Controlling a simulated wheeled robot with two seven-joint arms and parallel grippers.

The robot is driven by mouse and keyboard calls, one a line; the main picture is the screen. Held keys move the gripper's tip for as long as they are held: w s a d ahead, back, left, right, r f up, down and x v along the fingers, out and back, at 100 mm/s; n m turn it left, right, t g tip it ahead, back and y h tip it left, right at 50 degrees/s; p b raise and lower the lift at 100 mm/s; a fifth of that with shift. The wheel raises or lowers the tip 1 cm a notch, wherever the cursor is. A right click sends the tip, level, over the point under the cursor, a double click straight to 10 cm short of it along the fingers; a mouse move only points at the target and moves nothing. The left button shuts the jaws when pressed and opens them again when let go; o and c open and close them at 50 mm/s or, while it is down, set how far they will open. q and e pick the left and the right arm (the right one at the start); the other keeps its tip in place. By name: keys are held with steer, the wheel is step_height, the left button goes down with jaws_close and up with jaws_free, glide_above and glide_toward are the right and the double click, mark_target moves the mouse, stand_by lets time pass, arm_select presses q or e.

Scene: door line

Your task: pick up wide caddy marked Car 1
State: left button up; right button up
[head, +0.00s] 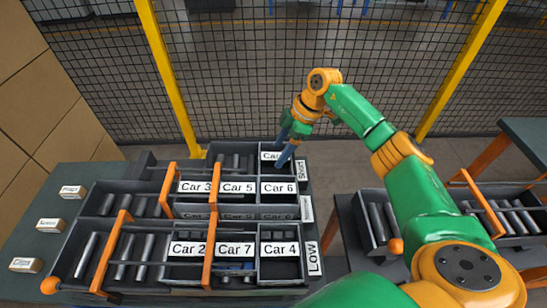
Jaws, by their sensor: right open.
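My right gripper (284,149) is open over the back right compartment of the rack on the left table, its blue fingers pointing down and left. One finger crosses a white label (268,156) that begins "Car"; its number is hidden, so I cannot tell whether it reads Car 1. No other readable label says Car 1. I cannot tell whether the fingers touch anything. The other labels read Car 3 (194,187), Car 5 (237,187), Car 6 (277,188), Car 2 (187,249), Car 7 (235,249) and Car 4 (279,249). My left gripper is not in view.
Dark trays with orange handles (167,188) hold grey cylinders at the left. Small tagged blocks (50,225) lie along the table's left edge. A "LOW" sign (313,259) marks the right edge. Another tray (510,219) stands at the right. A mesh fence (270,70) closes the back.

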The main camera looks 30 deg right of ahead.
steer(key=shift+x, duration=1.2)
steer(key=shift+w+f, duration=0.1)
steer(key=shift+w, duration=0.25)
steer(key=shift+s, duration=0.15)
steer(key=c, duration=0.7)
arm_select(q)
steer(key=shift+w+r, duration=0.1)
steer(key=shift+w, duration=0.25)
arm_select(e)
jaws_close()
step_height(320, 180, up, 16)
step_height(320, 180, up, 12)
steer(key=p, duration=0.5)
glide_above(277, 156)
arm_select(q)
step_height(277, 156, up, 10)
steer(key=p, duration=0.5)
arm_select(e)
step_height(277, 156, up, 5)
steer(key=shift+r, duration=0.1)
